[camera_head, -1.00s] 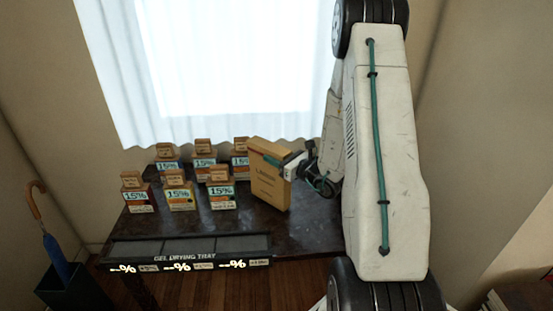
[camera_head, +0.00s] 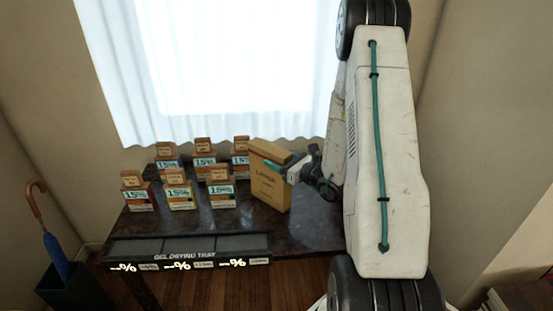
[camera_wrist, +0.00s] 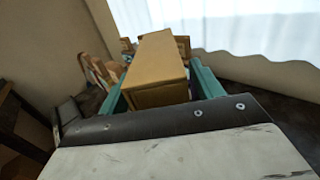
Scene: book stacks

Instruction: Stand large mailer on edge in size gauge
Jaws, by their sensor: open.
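A tan box-like mailer (camera_head: 269,180), marked with a word that looks like "LARGE", stands upright on the dark table (camera_head: 300,232), right of the smaller cartons. My gripper (camera_head: 281,163) is at its upper right side, with teal fingers open. In the wrist view the tan mailer (camera_wrist: 157,66) lies between the two spread teal fingers of my gripper (camera_wrist: 160,84). Whether either finger touches it I cannot tell. Nothing is clearly recognisable as a size gauge. A dark tray with three compartments (camera_head: 190,257) at the table's front edge reads "GEL DRYING TRAY".
Several small cartons with wooden blocks on top stand in two rows, including a yellow one (camera_head: 180,197). A white curtain (camera_head: 220,70) hangs behind the table. An umbrella (camera_head: 55,250) stands in a dark bin at left. The table right of the tray is bare.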

